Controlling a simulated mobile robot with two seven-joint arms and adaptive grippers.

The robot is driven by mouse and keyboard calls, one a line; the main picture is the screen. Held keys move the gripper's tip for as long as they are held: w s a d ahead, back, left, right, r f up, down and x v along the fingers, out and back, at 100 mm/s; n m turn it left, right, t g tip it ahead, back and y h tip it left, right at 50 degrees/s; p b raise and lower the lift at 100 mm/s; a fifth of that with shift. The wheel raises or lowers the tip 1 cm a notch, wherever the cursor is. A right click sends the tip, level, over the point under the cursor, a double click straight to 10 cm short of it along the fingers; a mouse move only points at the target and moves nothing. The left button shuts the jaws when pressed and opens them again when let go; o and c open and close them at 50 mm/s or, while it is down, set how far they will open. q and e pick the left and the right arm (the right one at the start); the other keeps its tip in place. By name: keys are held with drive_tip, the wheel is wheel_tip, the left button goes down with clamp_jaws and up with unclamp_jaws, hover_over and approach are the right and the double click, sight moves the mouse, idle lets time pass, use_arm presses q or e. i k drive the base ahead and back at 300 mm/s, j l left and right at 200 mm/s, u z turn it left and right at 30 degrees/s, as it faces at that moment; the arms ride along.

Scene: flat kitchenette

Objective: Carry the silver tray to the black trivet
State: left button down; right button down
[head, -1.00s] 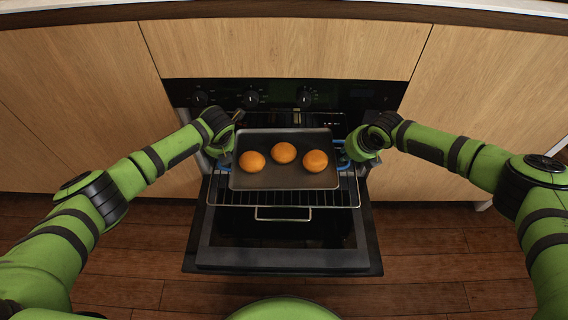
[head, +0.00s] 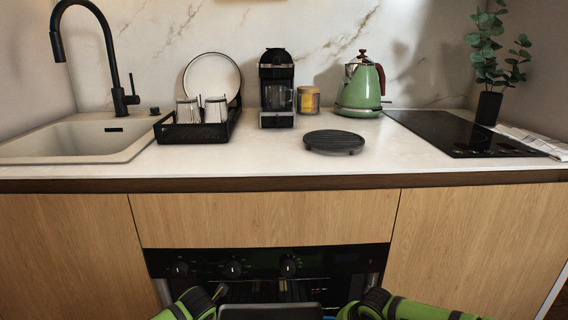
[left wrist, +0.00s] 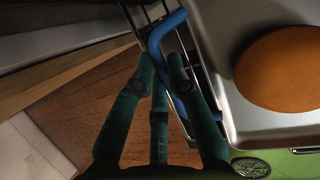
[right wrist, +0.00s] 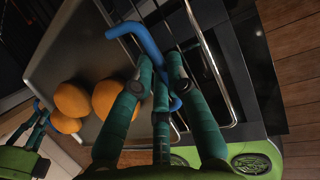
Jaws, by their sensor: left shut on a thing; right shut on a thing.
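The silver tray (head: 270,311) shows only as a dark edge at the bottom of the head view, in front of the oven. It also shows in the left wrist view (left wrist: 222,105) and the right wrist view (right wrist: 92,58), with orange buns (right wrist: 72,101) on it. My left gripper (left wrist: 162,62) is shut on the blue handle (left wrist: 156,40) at one side. My right gripper (right wrist: 160,65) is shut on the blue handle (right wrist: 137,33) at the other. The black trivet (head: 334,142) lies empty on the counter. Whether the tray touches the rack, I cannot tell.
On the counter, a coffee machine (head: 276,88), an amber jar (head: 308,100) and a green kettle (head: 361,86) stand behind the trivet. A dish rack (head: 195,130) is to its left, a black hob (head: 455,134) to its right. The wire oven rack (right wrist: 212,70) is beside the tray.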

sight(335, 141)
drive_tip(key=k+l, duration=0.7)
drive_tip(key=k, duration=0.15)
